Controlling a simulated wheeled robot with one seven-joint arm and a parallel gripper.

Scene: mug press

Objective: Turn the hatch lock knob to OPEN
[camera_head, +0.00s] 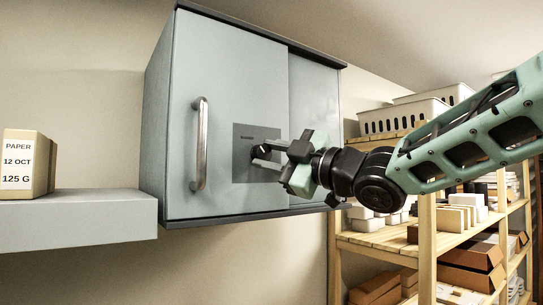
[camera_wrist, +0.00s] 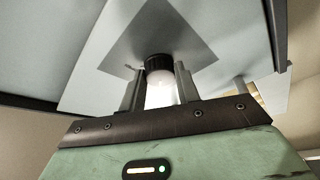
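The hatch is a pale blue-grey wall cabinet door (camera_head: 235,90) with a vertical metal handle (camera_head: 201,145) at its left. A darker grey plate (camera_head: 243,170) on the door carries a small label too small to read. The black lock knob (camera_head: 260,151) sits on this plate; it also shows in the wrist view (camera_wrist: 158,62), with a bright white part in front of it. My gripper (camera_head: 268,153) is at the plate, its fingers on either side of the knob. In the wrist view, narrow gaps seem to show beside the knob. The knob's pointer is not readable.
A grey shelf (camera_head: 75,218) at left holds a paper-labelled box (camera_head: 24,165). Wooden shelving (camera_head: 427,245) with boxes and white baskets (camera_head: 400,118) stands at right, behind my arm. The space below the cabinet is clear.

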